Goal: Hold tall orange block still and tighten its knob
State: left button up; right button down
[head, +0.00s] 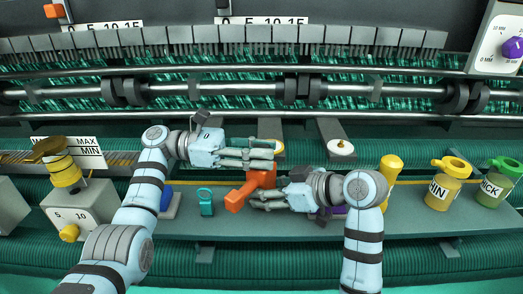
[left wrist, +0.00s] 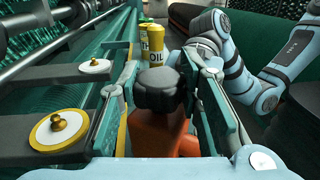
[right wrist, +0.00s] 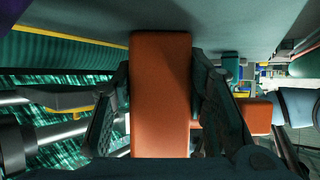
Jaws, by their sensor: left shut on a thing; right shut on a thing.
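The tall orange block (head: 262,180) stands on the grey-green shelf, with an orange arm (head: 235,201) sticking out at its lower left. In the left wrist view its dark knob (left wrist: 158,88) sits on top of the orange body (left wrist: 155,132). My left gripper (head: 272,155) reaches in from the left at the block's top, its fingers on both sides of the knob. My right gripper (head: 254,198) is lower, shut on the block's body, which fills the space between its fingers in the right wrist view (right wrist: 160,95). The head view hides the knob behind the left fingers.
A small teal part (head: 206,201) stands left of the block. A yellow bottle (head: 391,168), a yellow can (head: 448,184) and a green can (head: 497,184) stand to the right. Pads with white discs (head: 341,148) and machine rails lie behind.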

pick_arm(q)
jog(key=o, duration=1.2)
jog(key=a, duration=0.7)
jog(key=shift+w+a, duration=0.3)
jog(key=shift+w, duration=0.15)
